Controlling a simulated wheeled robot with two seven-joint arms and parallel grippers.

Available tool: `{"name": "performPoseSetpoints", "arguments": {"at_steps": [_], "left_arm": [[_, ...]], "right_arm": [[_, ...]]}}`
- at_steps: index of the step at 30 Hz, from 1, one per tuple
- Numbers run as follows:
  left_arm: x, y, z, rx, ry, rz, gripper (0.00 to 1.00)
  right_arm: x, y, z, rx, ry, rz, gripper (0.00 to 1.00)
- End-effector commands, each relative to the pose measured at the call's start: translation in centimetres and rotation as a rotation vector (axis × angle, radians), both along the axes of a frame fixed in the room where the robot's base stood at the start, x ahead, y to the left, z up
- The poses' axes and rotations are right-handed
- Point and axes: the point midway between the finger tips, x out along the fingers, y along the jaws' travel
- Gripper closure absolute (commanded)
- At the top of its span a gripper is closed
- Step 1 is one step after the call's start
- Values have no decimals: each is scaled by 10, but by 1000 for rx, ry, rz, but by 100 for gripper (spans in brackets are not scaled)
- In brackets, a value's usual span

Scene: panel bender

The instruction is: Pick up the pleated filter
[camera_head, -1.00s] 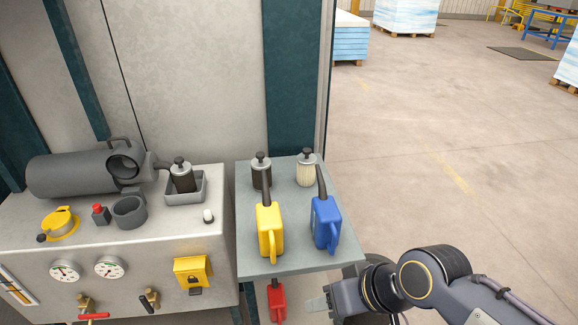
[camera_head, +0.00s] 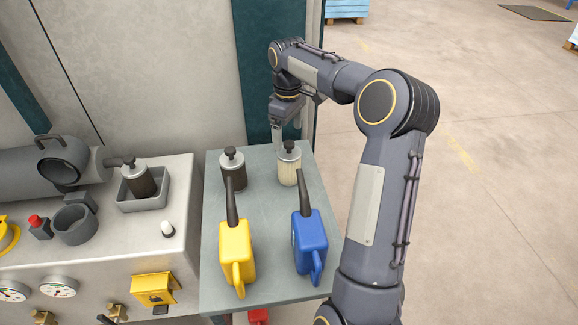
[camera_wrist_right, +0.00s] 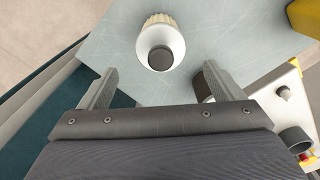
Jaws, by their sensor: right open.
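The pleated filter (camera_head: 289,165) is a cream ribbed cylinder with a grey cap and a black knob. It stands upright at the back of the grey side shelf (camera_head: 265,277). My right gripper (camera_head: 278,138) is just behind and left of it in the head view, pointing down. In the right wrist view the filter (camera_wrist_right: 160,45) lies beyond the two spread fingertips (camera_wrist_right: 165,82), centred between them and apart from them. The right gripper is open and empty. My left gripper does not show.
A dark filter (camera_head: 233,171) stands left of the pleated one. A yellow oil can (camera_head: 236,250) and a blue oil can (camera_head: 310,242) stand in front, their spouts rising near the filters. Another dark filter (camera_head: 139,182) sits in a grey tray on the machine.

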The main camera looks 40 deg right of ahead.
Motion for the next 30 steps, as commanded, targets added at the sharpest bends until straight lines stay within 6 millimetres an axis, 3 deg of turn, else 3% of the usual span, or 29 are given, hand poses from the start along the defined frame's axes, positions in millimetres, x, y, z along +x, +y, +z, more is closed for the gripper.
{"name": "performPoseSetpoints", "arguments": {"at_steps": [18, 26, 30], "left_arm": [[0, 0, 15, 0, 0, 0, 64], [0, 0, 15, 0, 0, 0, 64], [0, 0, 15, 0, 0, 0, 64]], "right_arm": [[-3, -2, -75, 1, 5, 0, 13], [-2, -2, -78, 0, 1, 0, 13], [-2, -2, -78, -1, 2, 0, 30]]}}
